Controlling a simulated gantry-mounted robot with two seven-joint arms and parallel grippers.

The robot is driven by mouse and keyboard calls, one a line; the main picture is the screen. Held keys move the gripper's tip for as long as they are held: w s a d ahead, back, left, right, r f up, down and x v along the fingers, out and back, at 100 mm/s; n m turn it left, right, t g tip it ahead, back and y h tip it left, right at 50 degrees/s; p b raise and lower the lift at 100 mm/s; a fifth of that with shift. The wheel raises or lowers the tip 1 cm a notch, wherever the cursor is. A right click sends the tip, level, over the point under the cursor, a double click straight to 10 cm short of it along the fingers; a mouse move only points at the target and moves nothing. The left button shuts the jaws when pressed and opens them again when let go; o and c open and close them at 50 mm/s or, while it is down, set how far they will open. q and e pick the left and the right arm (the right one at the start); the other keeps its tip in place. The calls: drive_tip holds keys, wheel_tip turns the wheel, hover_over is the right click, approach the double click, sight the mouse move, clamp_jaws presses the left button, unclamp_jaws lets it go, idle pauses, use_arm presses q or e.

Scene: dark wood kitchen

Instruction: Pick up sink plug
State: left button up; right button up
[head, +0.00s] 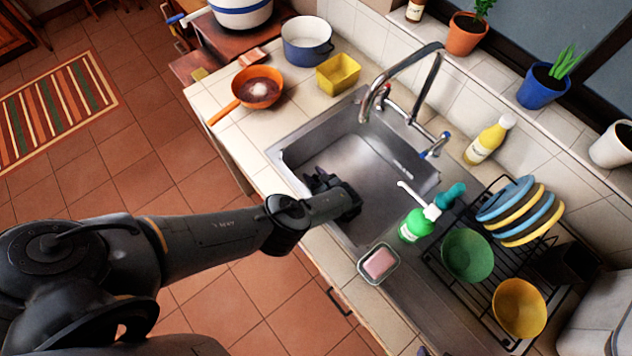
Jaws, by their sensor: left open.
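My left arm comes in from the left. My left gripper (318,181) is inside the steel sink (365,165), low over the left part of the basin. It is dark and seen from behind, and its jaws are open. I cannot make out a sink plug; the gripper and wrist cover part of the basin floor. The rest of the basin that I can see looks bare. My right gripper is not in view.
A tall faucet (432,62) arches over the back of the sink. A green soap bottle (413,226) and a pink soap in a dish (380,263) stand near its right side. A drying rack with bowls (467,254) and plates lies further right. An orange pan (258,86) and yellow container (338,73) stand left.

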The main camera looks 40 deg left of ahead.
use_arm(q)
clamp_jaws()
drive_tip(key=shift+r, duration=0.1)
idle(0.3)
